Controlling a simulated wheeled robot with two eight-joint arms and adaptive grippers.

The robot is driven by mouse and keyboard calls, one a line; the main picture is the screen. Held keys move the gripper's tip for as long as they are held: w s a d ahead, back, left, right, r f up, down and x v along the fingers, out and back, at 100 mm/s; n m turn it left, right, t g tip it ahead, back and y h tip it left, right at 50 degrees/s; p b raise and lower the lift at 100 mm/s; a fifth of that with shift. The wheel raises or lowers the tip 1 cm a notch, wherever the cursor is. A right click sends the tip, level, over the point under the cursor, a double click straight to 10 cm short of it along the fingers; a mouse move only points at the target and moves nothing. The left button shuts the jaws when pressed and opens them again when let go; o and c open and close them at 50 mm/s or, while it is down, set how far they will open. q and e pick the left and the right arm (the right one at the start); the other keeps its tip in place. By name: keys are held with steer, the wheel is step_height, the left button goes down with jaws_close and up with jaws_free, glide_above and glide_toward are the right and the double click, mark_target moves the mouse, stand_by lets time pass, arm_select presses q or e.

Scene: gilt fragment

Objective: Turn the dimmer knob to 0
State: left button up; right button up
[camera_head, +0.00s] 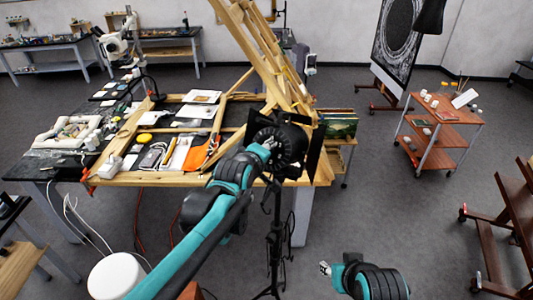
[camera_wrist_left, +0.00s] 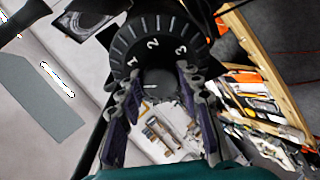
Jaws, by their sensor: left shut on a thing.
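The black studio lamp (camera_head: 288,143) stands on a dark tripod in front of the wooden table. In the left wrist view its black dial (camera_wrist_left: 152,42) shows the white numbers 1, 2 and 3. My left gripper (camera_head: 268,146) reaches the back of the lamp. In the wrist view the fingers of my left gripper (camera_wrist_left: 162,88) are on both sides of the dark dimmer knob (camera_wrist_left: 155,78), shut on it. A small pale mark shows near the knob's lower part; its exact setting cannot be read. My right gripper (camera_head: 325,268) is low at the bottom, away from the lamp; its jaws are too small to judge.
A reddish trolley (camera_head: 440,130) stands at the right, with an easel part (camera_head: 510,220) nearer. The grey floor between lamp and trolley is clear.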

arm_select(q)
steer(key=shift+n, duration=1.8)
steer(key=shift+g, duration=0.3)
steer(key=o, duration=1.2)
steer(key=shift+c, duration=0.2)
steer(key=v, duration=1.2)
steer(key=shift+d, duration=0.1)
